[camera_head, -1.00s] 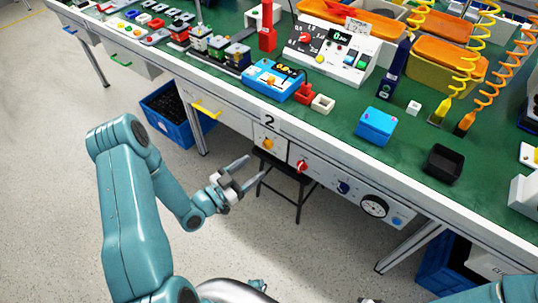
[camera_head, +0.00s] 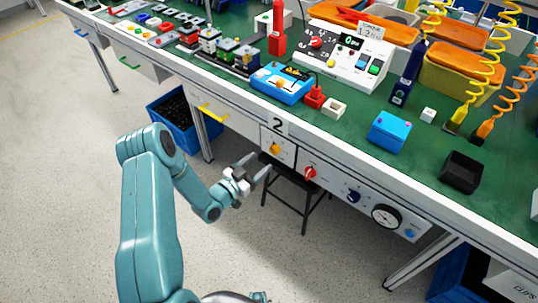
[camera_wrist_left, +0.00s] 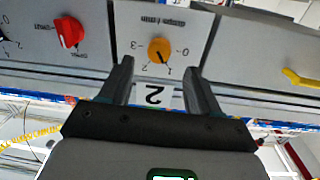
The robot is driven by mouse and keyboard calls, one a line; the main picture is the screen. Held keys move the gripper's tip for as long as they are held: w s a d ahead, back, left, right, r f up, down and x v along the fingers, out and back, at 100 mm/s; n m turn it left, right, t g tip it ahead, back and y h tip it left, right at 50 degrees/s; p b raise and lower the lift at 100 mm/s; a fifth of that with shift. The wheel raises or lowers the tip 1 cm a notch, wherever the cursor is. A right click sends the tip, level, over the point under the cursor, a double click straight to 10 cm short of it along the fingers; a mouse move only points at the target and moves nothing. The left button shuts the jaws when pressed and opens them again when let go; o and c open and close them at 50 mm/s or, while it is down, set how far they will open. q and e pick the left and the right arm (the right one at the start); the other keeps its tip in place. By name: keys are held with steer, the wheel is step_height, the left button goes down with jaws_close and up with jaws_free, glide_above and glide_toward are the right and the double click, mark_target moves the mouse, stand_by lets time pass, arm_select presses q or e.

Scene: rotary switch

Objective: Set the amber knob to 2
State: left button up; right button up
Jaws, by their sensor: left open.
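The amber knob (camera_head: 275,149) is on the light panel at the front of the bench, under a tag marked 2 (camera_head: 278,125). In the left wrist view the knob (camera_wrist_left: 159,50) shows upside down with a dial marked 0 to 3. My left gripper (camera_head: 262,168) is open and empty, in front of and slightly below the knob in the head view. In the left wrist view its fingers (camera_wrist_left: 159,72) spread to either side, apart from the knob. My right gripper is not in view.
A yellow drawer handle (camera_head: 213,113) is to the left. A black stool (camera_head: 298,190) stands under the bench. The floor in front is clear.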

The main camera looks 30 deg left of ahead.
mark_target(273, 152)
arm_select(q)
steer(key=w, duration=0.5)
steer(key=shift+w+d, duration=0.35)
steer(key=shift+d, duration=0.05)
steer(key=c, duration=1)
steer(key=shift+c, duration=0.2)
